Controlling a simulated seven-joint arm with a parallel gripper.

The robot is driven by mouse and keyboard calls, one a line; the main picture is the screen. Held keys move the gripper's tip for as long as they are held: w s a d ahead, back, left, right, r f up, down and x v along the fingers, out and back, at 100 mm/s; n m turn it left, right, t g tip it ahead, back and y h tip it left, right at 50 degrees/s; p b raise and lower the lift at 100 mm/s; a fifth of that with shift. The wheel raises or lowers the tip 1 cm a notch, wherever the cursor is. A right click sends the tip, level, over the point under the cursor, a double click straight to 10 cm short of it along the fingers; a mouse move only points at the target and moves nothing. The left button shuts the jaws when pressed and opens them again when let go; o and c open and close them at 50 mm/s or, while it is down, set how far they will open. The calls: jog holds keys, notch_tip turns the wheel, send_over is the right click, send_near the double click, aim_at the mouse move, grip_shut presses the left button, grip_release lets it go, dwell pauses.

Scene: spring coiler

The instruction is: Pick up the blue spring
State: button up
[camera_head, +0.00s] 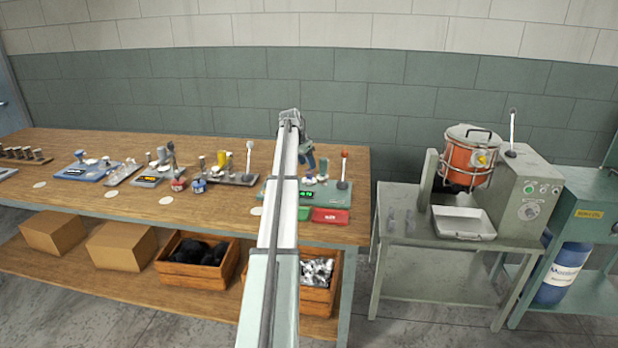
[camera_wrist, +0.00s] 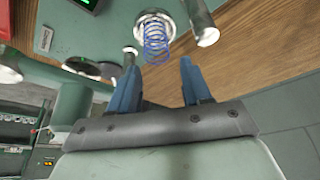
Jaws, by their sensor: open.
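The blue spring (camera_wrist: 157,42) shows in the wrist view as a loose upright coil at a round metal seat (camera_wrist: 153,23). My gripper (camera_wrist: 158,72) has two blue fingers spread apart with nothing between them. The spring lies just beyond the fingertips, roughly in line with the gap, and does not appear to be held. I cannot make out the blue spring in the head view.
In the wrist view, metal posts stand right (camera_wrist: 207,37) and left (camera_wrist: 130,50) of the spring. A red-knobbed lever (camera_head: 344,165) and a red tray (camera_head: 330,216) are by the machine. Other devices line the wooden bench (camera_head: 90,212) to the left.

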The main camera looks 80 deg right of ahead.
aim_at(309, 171)
jog(key=shift+s+d+f, duration=0.1)
jog(key=shift+s+f, duration=0.1)
jog(key=shift+f, duration=0.95)
jog(key=shift+s+d+f, duration=0.1)
jog(key=shift+s+f, duration=0.1)
jog(key=shift+f, duration=0.95)
jog(key=shift+s+d+f, duration=0.1)
jog(key=shift+d+f, duration=0.1)
jog(key=shift+f, duration=0.35)
jog(key=c, duration=0.9)
